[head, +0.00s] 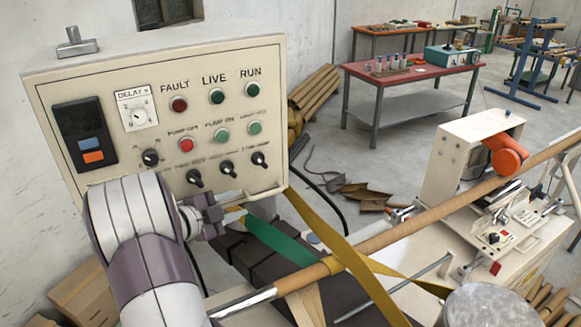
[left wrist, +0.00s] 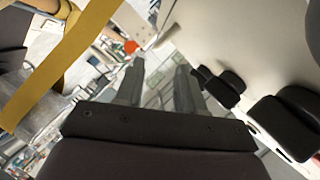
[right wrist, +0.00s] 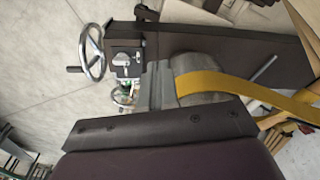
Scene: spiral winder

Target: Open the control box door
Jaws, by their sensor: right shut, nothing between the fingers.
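The control box (head: 160,60) is a cream cabinet at the left of the head view. Its front door (head: 220,125) carries labelled buttons, knobs and switches and looks closed. A pale handle (head: 268,192) shows at the door's lower right edge. My left gripper (head: 230,200) is at the bottom of the door, just left of the handle. In the left wrist view its two fingers (left wrist: 158,88) are apart with nothing visible between them, and the panel's black knobs (left wrist: 225,88) are close at right. My right gripper (right wrist: 158,85) is shut and empty, pointing toward the machine.
Yellow belts (head: 320,225) and a long brown tube (head: 430,215) cross right of the box. A winder carriage with an orange part (head: 507,155) stands at right. A handwheel (right wrist: 93,52) shows in the right wrist view. A red-topped table (head: 410,72) stands behind.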

